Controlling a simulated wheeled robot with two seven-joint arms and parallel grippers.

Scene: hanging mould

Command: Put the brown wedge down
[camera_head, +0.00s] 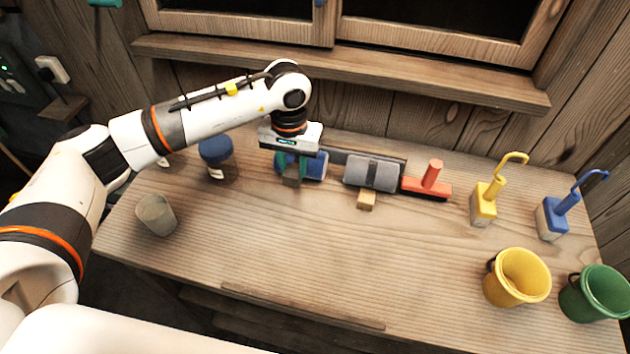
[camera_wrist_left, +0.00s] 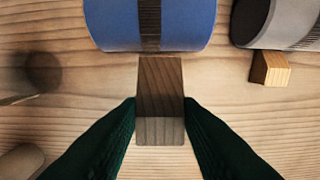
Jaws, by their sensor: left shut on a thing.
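My left gripper (camera_head: 291,170) is over the back middle of the table, its green fingers shut on the brown wedge (camera_head: 292,180). In the left wrist view the brown wedge (camera_wrist_left: 160,95) sits between the two fingertips (camera_wrist_left: 160,112), its far end at the near edge of a blue cylinder (camera_wrist_left: 150,22) with a dark band. I cannot tell whether the wedge touches the cylinder or the tabletop. The blue cylinder (camera_head: 318,165) is partly hidden by the gripper in the head view. My right gripper is not in view.
A grey cylinder (camera_head: 370,173) lies to the right, a light wooden wedge (camera_head: 366,200) at its front. Beyond are a red-handled brush (camera_head: 430,183), yellow and blue brushes and two buckets. A blue-lidded jar (camera_head: 215,152) and a cup (camera_head: 156,215) stand left. The table's front middle is clear.

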